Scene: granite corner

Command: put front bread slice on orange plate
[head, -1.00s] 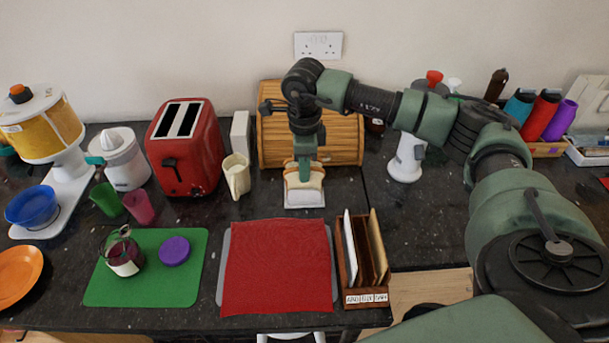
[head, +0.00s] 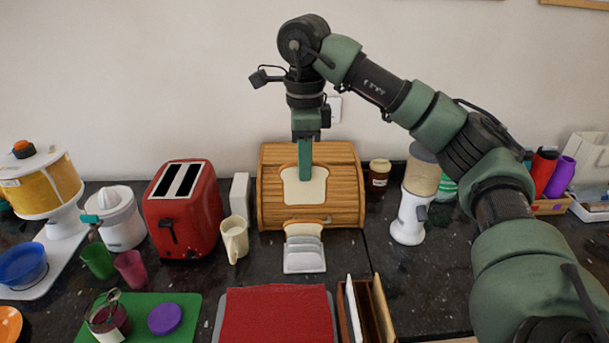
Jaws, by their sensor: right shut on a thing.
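My right gripper (head: 305,172) is shut on a bread slice (head: 305,190), which hangs upright in front of the wooden bread box. Below it a white rack (head: 304,262) stands on the counter, with another bread slice (head: 304,229) at its back; the front slots show empty. The orange plate (head: 9,325) is at the lower left, cut off by the picture edge. My left gripper is not in the picture.
A red toaster (head: 183,210), a cream jug (head: 235,238) and pink and green cups (head: 130,267) stand left of the rack. A green mat with a jar (head: 108,318) and purple lid (head: 165,319) lies nearer the plate. A red cloth (head: 275,317) lies in front.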

